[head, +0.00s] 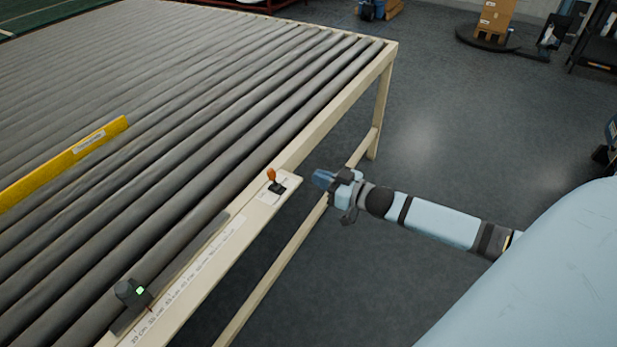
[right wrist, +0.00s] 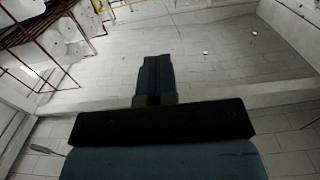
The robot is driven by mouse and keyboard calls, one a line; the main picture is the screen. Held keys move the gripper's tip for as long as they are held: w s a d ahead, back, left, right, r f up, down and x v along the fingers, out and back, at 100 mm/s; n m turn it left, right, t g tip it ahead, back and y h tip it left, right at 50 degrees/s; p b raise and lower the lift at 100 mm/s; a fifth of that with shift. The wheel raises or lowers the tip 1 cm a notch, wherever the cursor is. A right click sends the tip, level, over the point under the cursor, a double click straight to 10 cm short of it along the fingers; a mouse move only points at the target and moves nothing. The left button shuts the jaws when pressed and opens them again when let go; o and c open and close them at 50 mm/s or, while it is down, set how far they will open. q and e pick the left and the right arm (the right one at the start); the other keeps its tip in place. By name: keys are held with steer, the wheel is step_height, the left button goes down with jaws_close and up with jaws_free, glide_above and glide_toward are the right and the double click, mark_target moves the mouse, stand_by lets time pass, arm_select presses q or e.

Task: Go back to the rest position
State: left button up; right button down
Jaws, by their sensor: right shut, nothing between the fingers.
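My right gripper (head: 322,178) is at the end of the arm that comes in from the right in the head view. It is beside the near edge of the roller table, close to the small orange-topped switch (head: 271,175) on the table's cream rail. A gap of floor shows between them. In the right wrist view the fingers (right wrist: 156,75) are together with nothing between them, against the ceiling and walls of the hall. My left gripper is not in the head view.
The roller table (head: 388,46) fills the left side. Cardboard boxes (head: 494,18) stand far back.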

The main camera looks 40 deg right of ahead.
steer(key=shift+s+d+r, duration=0.1)
steer(key=shift+s+d, duration=0.05)
steer(key=shift+s, duration=0.15)
stand_by(0.4)
